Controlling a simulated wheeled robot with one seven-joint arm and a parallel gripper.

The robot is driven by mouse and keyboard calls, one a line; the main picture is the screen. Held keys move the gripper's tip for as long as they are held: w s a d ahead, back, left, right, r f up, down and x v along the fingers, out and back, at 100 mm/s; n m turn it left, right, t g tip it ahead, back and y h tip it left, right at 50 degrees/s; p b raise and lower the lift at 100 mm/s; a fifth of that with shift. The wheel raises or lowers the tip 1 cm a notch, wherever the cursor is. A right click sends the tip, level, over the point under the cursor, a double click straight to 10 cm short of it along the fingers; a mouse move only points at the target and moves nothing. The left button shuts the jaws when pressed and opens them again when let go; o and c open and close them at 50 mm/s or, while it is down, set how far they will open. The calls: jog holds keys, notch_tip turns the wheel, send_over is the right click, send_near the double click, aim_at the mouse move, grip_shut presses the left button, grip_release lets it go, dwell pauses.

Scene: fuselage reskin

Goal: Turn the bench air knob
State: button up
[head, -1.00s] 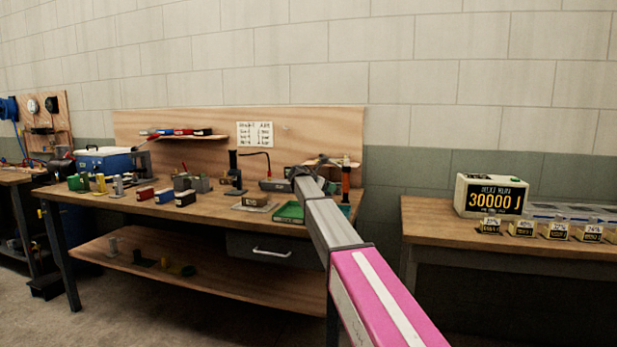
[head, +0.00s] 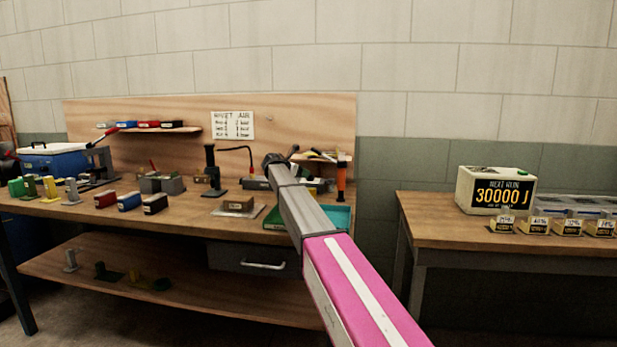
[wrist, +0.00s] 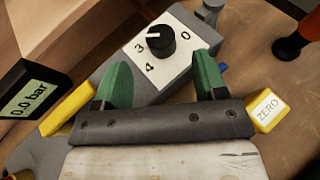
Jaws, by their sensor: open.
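The air knob (wrist: 160,40) is a black round knob with a white pointer line, on a white dial plate marked 0, 3 and 4 in the wrist view. Its pointer lies to the left, near the 3. My gripper (wrist: 165,85) is open, its two green fingers apart in front of the dial plate. The knob lies just beyond the fingertips, roughly between their lines, and no contact shows. A display (wrist: 28,103) at the left reads 0.0 bar. In the head view my arm hides the gripper and the knob.
A yellow ZERO button (wrist: 266,110) is close to the right of my gripper. An orange-and-black tool (head: 341,180) stands upright on the workbench (head: 180,222). A second table (head: 450,235) holds a 30000 J box (head: 495,190).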

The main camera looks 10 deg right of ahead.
aim_at(310, 178)
jog(key=x, duration=0.6)
jog(key=shift+w+d+f, duration=0.1)
jog(key=shift+f, duration=0.05)
jog(key=c, duration=0.9)
